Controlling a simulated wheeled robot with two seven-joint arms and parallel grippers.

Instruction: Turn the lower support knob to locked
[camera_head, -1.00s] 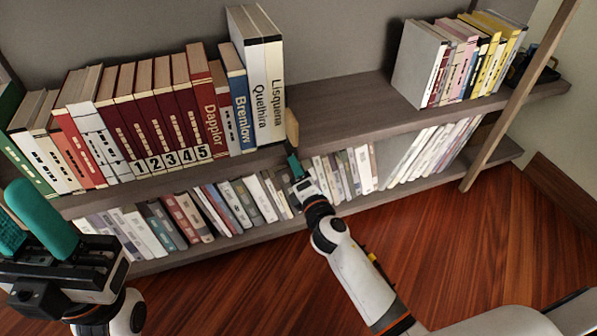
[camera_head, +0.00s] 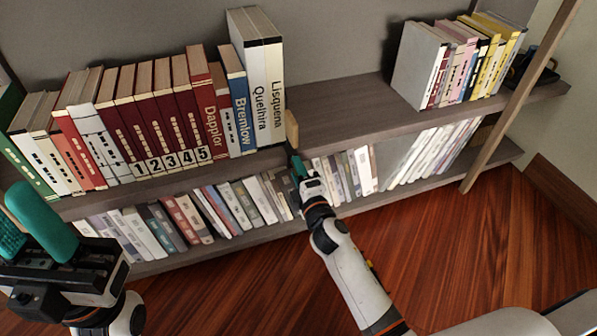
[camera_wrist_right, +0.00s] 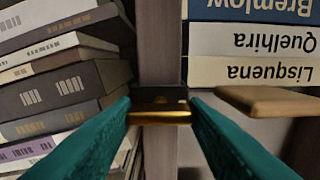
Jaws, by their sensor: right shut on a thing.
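A small brass-coloured knob (camera_wrist_right: 160,117) on a dark mount sits at the front edge of the upper shelf. In the right wrist view it lies between the teal fingers of my right gripper (camera_wrist_right: 160,109), which is shut on it. In the head view my right gripper (camera_head: 298,168) is at the shelf edge, just below a wooden block, and hides the knob. No locked marking can be read. My left gripper (camera_head: 28,228) is at the left edge of the head view, its teal fingers apart and empty, away from the shelf.
The upper shelf (camera_head: 335,110) holds books at left and right with a bare stretch between. The wooden block (camera_head: 291,130) stands beside the Lisquena book (camera_head: 275,92). The lower shelf is filled with books (camera_head: 215,205) close to my right gripper. The wooden floor (camera_head: 450,235) is clear.

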